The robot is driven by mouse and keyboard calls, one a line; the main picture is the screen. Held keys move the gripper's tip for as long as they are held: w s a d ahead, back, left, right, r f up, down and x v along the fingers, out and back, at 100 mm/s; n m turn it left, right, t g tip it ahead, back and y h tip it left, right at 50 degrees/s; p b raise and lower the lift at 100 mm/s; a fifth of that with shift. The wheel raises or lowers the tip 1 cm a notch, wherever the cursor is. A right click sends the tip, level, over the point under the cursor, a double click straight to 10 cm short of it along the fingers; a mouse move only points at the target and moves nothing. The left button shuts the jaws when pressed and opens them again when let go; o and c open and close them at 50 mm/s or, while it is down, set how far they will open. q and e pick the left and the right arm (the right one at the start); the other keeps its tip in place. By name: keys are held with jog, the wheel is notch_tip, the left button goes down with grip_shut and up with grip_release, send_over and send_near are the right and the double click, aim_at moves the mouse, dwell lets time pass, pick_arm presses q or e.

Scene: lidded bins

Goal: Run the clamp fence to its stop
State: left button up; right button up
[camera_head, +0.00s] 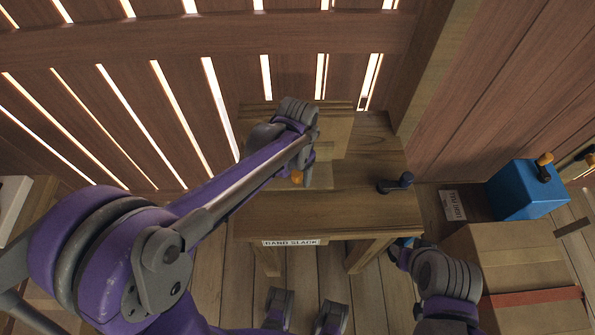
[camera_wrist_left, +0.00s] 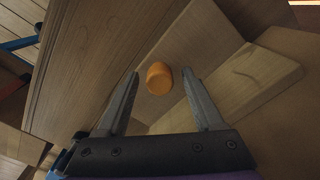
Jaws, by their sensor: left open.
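The wooden clamp fence (camera_head: 319,174) stands on a wooden bench (camera_head: 375,222), partly hidden behind my left arm. In the left wrist view the fence (camera_wrist_left: 195,55) is a pale board carrying an orange knob (camera_wrist_left: 159,78). The same orange knob (camera_head: 297,177) shows small in the head view. My left gripper (camera_wrist_left: 162,72) is open, with one finger on each side of the knob and a gap to both. In the head view its fingers are mostly hidden by the arm. My right gripper (camera_head: 404,246) is near the bench's front right corner; its fingers are unclear.
A dark handle (camera_head: 396,184) stands on the right of the bench top. A label reading "BAND SLACK" (camera_head: 290,242) is on the bench's front edge. At right are a blue box (camera_head: 525,190) with an orange-topped lever and a cardboard carton (camera_head: 515,255). A slatted wall closes the back.

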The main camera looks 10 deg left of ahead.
pick_arm(q)
grip_shut()
jog(key=shift+w+a, duration=0.1)
jog(key=shift+w, duration=0.35)
grip_release()
jog(key=shift+r, duration=0.15)
notch_tip(320, 180, up, 11)
jog(key=shift+f+p, duration=0.2)
jog(key=shift+p, duration=0.25)
dwell(0.4)
